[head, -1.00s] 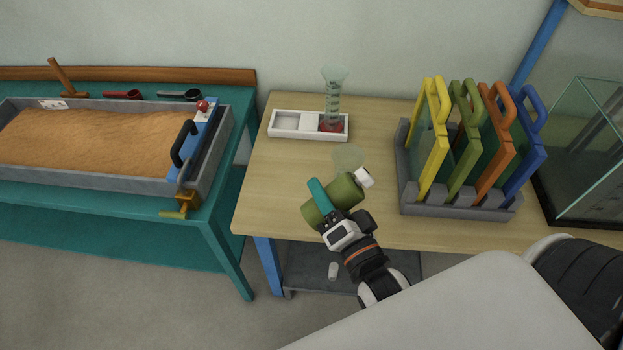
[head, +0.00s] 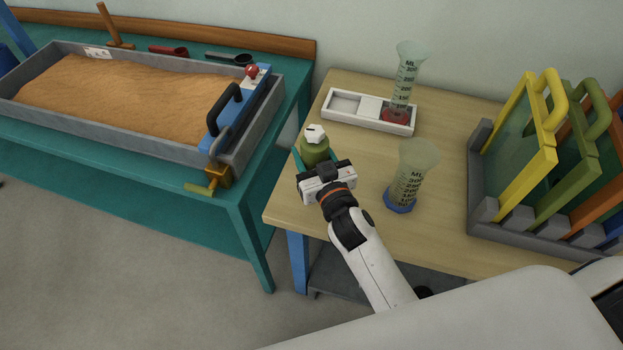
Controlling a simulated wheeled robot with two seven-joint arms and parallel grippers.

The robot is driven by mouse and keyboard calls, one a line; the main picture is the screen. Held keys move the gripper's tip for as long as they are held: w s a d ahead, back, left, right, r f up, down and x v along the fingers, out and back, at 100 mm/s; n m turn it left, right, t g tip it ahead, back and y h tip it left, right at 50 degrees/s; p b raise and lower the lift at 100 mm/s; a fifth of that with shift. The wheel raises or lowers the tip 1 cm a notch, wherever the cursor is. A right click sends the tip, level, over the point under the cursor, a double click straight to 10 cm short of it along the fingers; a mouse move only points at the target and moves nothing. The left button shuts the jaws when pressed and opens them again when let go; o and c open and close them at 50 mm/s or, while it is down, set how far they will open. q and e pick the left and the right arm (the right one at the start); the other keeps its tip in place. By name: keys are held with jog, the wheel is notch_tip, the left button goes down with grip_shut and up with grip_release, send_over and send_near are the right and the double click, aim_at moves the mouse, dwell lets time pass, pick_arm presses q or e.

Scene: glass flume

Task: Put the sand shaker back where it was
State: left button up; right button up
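The sand shaker (head: 315,149) is a green bottle with a white cap, upright at the left end of the wooden table (head: 451,150). My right gripper (head: 316,162) is shut around its body from the near side. Its lower part is hidden by the gripper, so I cannot tell whether it touches the table. My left gripper is not in view.
A blue-based measuring cylinder (head: 405,185) stands right of my gripper. A red-based cylinder (head: 403,85) stands in a white tray (head: 342,106) behind. A rack (head: 485,212) of coloured frames stands right. The sand tray (head: 264,125) is on the teal table left.

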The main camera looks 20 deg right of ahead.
notch_tip(320, 180, down, 3)
jog(key=shift+s+r, duration=0.1)
jog(key=shift+r, duration=0.1)
notch_tip(320, 180, down, 3)
jog(key=shift+f+b, duration=0.15)
jog(key=shift+b, duration=0.5)
jog(key=shift+f, duration=0.35)
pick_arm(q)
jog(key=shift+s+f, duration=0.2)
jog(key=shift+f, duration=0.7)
pick_arm(e)
jog(key=shift+f, duration=0.15)
jog(key=o, duration=0.6)
jog(key=shift+f, duration=0.1)
jog(key=o, duration=0.4)
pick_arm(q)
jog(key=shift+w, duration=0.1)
pick_arm(e)
jog(key=shift+o, duration=0.2)
